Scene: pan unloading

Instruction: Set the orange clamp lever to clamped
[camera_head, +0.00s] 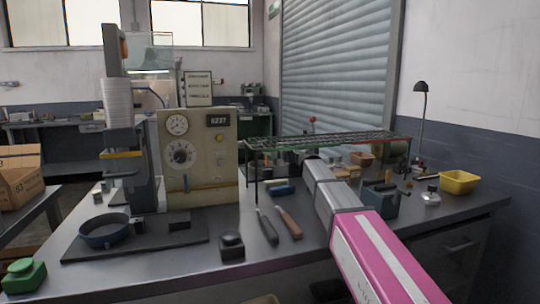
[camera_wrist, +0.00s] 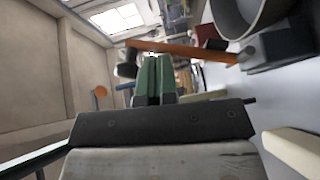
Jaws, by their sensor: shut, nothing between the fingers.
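The orange clamp lever (camera_wrist: 185,50) is in the wrist view, a long bar crossing just past my fingertips. A dark knob (camera_wrist: 127,63) is at its left end, and its right end meets a dark clamp block (camera_wrist: 280,48). The wrist view is turned on its side, with the tabletop at right, so the lever appears to stand roughly upright. My gripper (camera_wrist: 153,62) has two green fingers closed together, empty, with the tips beside the lever. I cannot tell whether they touch it. In the head view I cannot make out the lever or fingers.
A wire rack (camera_head: 330,140) stands on the bench behind my arm. Two handled tools (camera_head: 278,222) lie left of my arm. A blue-grey box (camera_head: 379,200) and yellow bin (camera_head: 459,181) are at right. A dark pan (camera_head: 105,230) is at left.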

